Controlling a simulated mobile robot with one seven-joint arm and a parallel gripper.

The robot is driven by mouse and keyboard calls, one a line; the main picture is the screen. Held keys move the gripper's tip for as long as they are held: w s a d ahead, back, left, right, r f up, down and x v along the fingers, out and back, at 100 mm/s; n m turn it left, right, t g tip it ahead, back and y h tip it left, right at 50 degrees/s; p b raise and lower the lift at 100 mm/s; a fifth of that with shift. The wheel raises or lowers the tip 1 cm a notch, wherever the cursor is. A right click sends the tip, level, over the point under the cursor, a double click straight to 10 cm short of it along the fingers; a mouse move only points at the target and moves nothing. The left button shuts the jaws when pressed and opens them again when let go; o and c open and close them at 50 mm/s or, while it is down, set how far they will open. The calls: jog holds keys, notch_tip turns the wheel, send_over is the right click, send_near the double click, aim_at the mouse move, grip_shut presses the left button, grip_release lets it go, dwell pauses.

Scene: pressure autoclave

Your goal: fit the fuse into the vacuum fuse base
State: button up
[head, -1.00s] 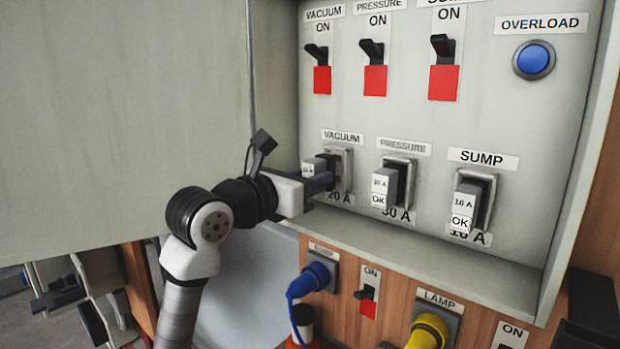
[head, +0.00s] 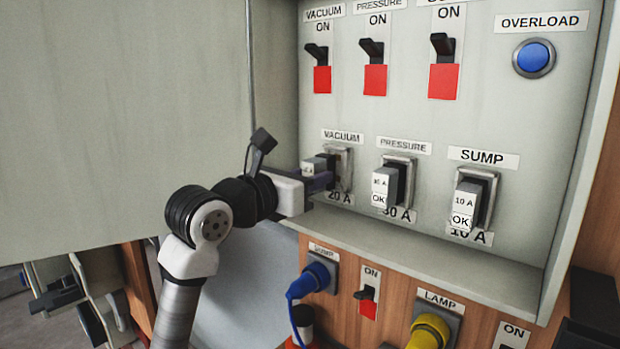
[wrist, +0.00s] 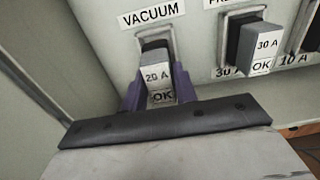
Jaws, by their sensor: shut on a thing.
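The fuse (wrist: 158,82), a grey block with a dark back end, is marked "20 A" and "OK" in the wrist view. My gripper (head: 322,176) is shut on it, with a purple finger on each side. The fuse (head: 312,166) also shows in the head view, partly covered by my gripper. The vacuum fuse base (head: 345,159) is a metal-rimmed socket under the VACUUM label, above "20 A". The fuse's dark end is at the base opening in the wrist view (wrist: 141,37). How deep it sits cannot be told.
The pressure fuse (head: 385,185) and sump fuse (head: 466,204) stand in their bases to the right. Black switches with red plates (head: 375,80) are above. A ledge (head: 420,254) runs below the fuses. A large grey panel (head: 120,120) stands at the left.

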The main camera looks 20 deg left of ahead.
jog(key=shift+x, duration=1.15)
dwell(0.4)
jog(key=o, duration=1.1)
jog(key=shift+c, duration=0.2)
